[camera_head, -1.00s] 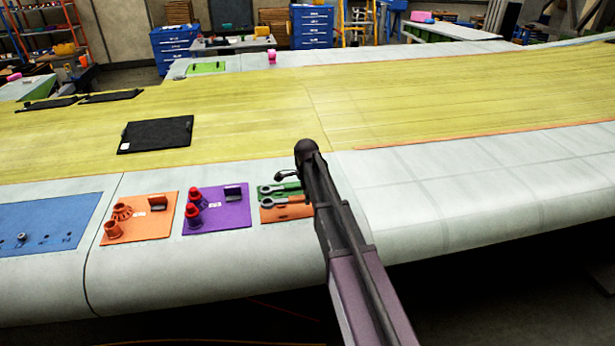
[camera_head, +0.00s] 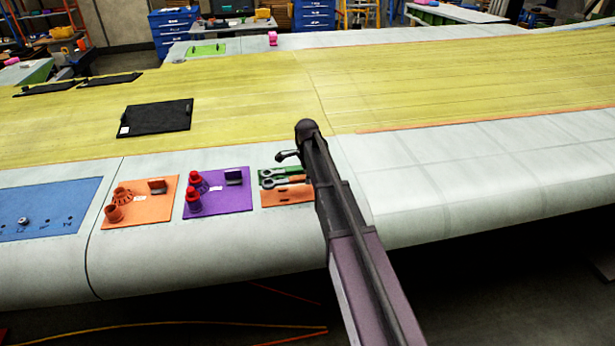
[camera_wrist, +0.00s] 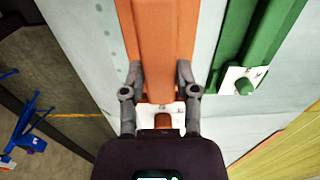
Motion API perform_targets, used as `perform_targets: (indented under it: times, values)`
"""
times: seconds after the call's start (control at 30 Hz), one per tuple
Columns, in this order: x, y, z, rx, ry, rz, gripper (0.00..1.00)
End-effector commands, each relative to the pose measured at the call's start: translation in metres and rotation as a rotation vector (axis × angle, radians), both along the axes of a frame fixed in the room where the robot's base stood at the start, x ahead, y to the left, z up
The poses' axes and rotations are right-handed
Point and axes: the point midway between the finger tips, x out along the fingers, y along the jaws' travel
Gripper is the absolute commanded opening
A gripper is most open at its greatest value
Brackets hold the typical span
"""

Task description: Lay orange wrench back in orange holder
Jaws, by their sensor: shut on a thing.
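The orange wrench (camera_head: 290,180), with a grey ring-shaped head, shows left of my arm in the head view, above the far part of the orange holder (camera_head: 288,197). Dark slots show on the holder's bare face. In the wrist view my gripper (camera_wrist: 160,88) is shut on the orange wrench (camera_wrist: 158,45), one finger on each side. Below the fingers is a white label with an orange peg. My arm hides the gripper and the wrench's right end in the head view. The gap between wrench and holder is hard to judge.
A green holder (camera_head: 276,172) lies just beyond the orange one; its green strip also shows in the wrist view (camera_wrist: 262,40). A purple board (camera_head: 225,200) and an orange board (camera_head: 150,212) with red and orange parts lie left. The wing's front edge drops off nearby.

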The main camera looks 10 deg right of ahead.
Motion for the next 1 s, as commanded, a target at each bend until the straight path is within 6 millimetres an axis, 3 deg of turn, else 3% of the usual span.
perform_targets:
  times: [0.4, 1.0]
  values:
    - [0.0, -0.001, -0.036, 0.0, 0.0, -0.001, 0.0]
    - [0.0, -0.002, -0.041, 0.0, 0.0, -0.003, 0.0]
